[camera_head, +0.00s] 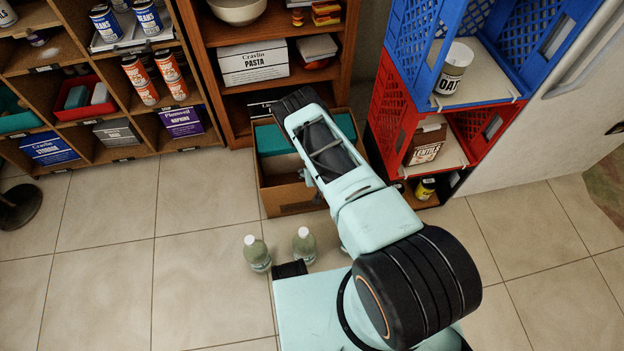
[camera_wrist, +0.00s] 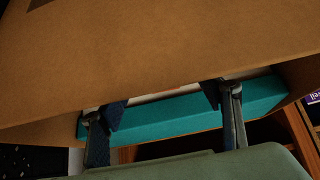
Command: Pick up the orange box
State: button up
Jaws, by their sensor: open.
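My gripper (camera_wrist: 163,104) shows in the wrist view with its two dark fingers spread wide and nothing clear between them. A brown cardboard wall fills the upper part of that view, and a teal item (camera_wrist: 180,112) lies behind the fingers. In the head view my arm reaches over an open cardboard box (camera_head: 290,197) on the floor; the arm hides part of it and my fingers cannot be made out there. Small orange-and-yellow packs (camera_head: 326,10) sit on the wooden shelf at the top. I cannot tell whether the orange box is among these things.
Two bottles (camera_head: 257,253) (camera_head: 304,246) stand on the floor close to my base. Red and blue crates (camera_head: 393,110) are stacked to the right, holding an oats can (camera_head: 453,70) and a lentils box (camera_head: 425,142). Shelves line the back.

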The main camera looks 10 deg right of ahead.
jog(key=b+x, duration=0.2)
jog(key=x, duration=0.2)
jog(key=shift+w+f, duration=0.15)
jog(key=shift+w, duration=0.2)
jog(key=shift+c, duration=0.4)
grip_shut()
